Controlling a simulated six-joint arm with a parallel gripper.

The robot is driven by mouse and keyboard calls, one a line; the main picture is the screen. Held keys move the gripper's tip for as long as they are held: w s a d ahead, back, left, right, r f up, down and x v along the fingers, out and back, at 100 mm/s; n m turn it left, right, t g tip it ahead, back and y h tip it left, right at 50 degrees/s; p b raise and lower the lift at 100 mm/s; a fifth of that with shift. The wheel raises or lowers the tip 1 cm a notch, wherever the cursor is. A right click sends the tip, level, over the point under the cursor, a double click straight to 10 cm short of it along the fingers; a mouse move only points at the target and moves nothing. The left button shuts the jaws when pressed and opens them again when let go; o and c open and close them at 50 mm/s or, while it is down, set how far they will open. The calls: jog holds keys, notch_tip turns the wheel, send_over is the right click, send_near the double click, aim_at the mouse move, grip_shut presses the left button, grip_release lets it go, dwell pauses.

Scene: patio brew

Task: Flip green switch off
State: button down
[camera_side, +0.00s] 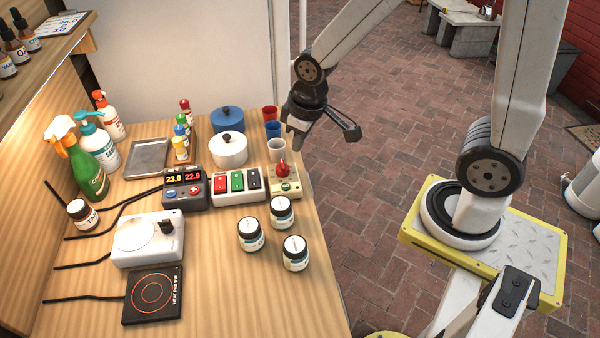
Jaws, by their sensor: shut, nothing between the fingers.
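The green switch (237,182) is the middle rocker on a white switch box (239,197). A red rocker (220,184) is to its left and a dark rocker (254,179) to its right. I cannot tell from this view which way the green rocker is tilted. My gripper (297,143) is shut and empty. It hangs above and to the right of the switch box, near the table's right edge, apart from the box.
A cream box with a red knob (282,171) stands right of the switch box. A temperature display (184,189) stands left. White and blue pots (228,150) and colored cups (271,130) are behind. Several dark jars (251,234) stand in front. The table's front middle (225,300) is clear.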

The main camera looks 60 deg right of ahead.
aim_at(237, 176)
jog(key=w+a+r+n, duration=0.1)
jog(key=w+a+n, duration=0.2)
jog(key=w, duration=0.3)
jog(key=w+a+r+n+g+h, duration=0.1)
jog(key=w+a+r+n, duration=0.1)
jog(key=w+a+n, duration=0.2)
jog(key=shift+w, duration=1.1)
jog(key=shift+w+d+f, duration=0.2)
jog(key=shift+f, duration=2.1)
jog(key=shift+w+d+f, duration=0.2)
jog(key=shift+d+f, duration=0.05)
jog(key=shift+f, duration=2)
jog(key=shift+w+d+f, duration=0.2)
jog(key=shift+f, duration=2.1)
jog(key=shift+w+f, duration=0.1)
jog(key=shift+f, duration=0.15)
jog(key=shift+s+a+r, duration=0.3)
jog(key=shift+s+a, duration=0.2)
jog(key=shift+s, duration=0.05)
